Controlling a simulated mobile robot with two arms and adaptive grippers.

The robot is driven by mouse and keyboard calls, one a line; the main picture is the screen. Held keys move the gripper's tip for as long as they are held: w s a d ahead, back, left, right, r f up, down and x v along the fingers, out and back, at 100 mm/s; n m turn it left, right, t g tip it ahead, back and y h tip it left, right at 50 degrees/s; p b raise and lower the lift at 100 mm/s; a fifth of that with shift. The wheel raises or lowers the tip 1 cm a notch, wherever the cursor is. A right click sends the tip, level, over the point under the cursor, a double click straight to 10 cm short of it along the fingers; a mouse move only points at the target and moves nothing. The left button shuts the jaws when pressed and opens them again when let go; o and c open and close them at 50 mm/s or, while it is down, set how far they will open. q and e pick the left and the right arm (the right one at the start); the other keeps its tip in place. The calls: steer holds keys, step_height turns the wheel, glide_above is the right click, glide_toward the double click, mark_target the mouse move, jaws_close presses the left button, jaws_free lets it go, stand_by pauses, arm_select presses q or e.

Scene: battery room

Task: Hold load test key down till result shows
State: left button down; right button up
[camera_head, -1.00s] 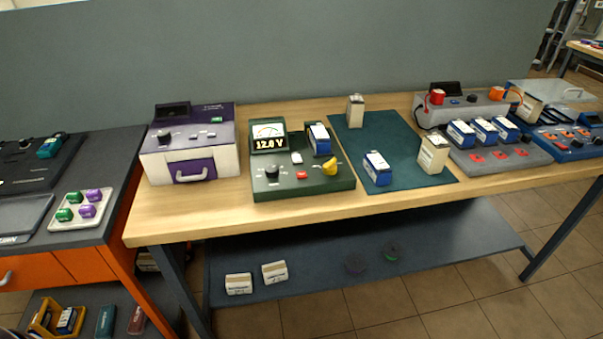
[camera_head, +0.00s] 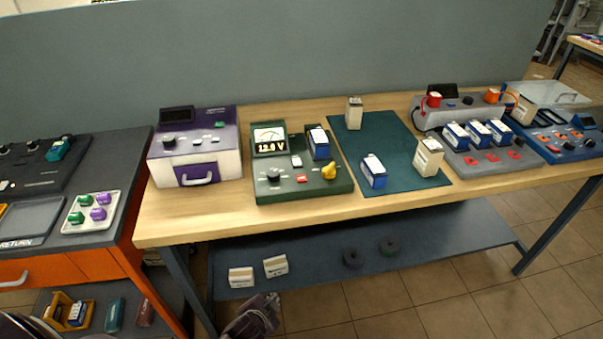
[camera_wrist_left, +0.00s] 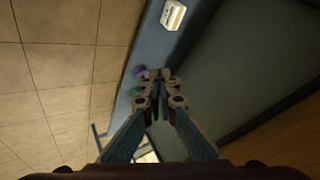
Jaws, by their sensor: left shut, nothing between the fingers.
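The green battery tester (camera_head: 318,187) stands on the wooden bench, with a needle meter and a lit voltage display (camera_head: 270,147) whose last digit is hard to read. It has a black knob (camera_head: 273,174), a white key (camera_head: 296,160), a red key (camera_head: 302,179) and a yellow knob (camera_head: 329,171). Its labels are too small to read. A blue-and-white battery (camera_head: 319,143) sits on it. My left gripper (camera_head: 268,304) is low in front of the bench, well below the tester. It also shows in the left wrist view (camera_wrist_left: 160,78), shut and empty.
A purple-and-white unit (camera_head: 194,143) stands left of the tester; a green mat (camera_head: 390,130) with batteries lies right. The lower shelf (camera_head: 320,267) holds two white boxes and two dark discs. A dark side bench (camera_head: 65,250) stands at left. Bare wood runs along the bench's front.

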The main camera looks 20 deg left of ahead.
arm_select(q)
steer(key=w+d+r+m+t+p, duration=0.1)
steer(key=w+r+m+t, duration=0.3)
steer(key=r, duration=0.8)
steer(key=w+d+r+m+t+h+p, duration=0.1)
steer(key=w+r+t, duration=0.1)
steer(key=w+r, duration=0.65)
steer(key=w+d+r+m+t+p, duration=0.1)
steer(key=w+r+m+t, duration=0.15)
steer(key=r, duration=1.15)
steer(key=w+d+r+m+g+h, duration=0.35)
steer(key=d+r+m+h, duration=1)
steer(key=m, duration=0.95)
steer(key=w+a+f+m+g+y, duration=0.1)
steer(key=a+f+m+y, duration=0.1)
steer(key=a+m+y, duration=0.1)
steer(key=w+a+f+m+g+y, duration=0.2)
steer(key=a+m, duration=0.3)
steer(key=a, duration=0.3)
steer(key=w+a+f+m+g+y+p, duration=0.1)
steer(key=w+a+f+m+g+y, duration=0.1)
steer(key=a+f+m+y, duration=0.2)
steer(key=shift+w+a+y, duration=0.2)
steer(key=shift+a+y, duration=0.15)
steer(key=shift+a, duration=0.7)
steer(key=shift+f, duration=0.2)
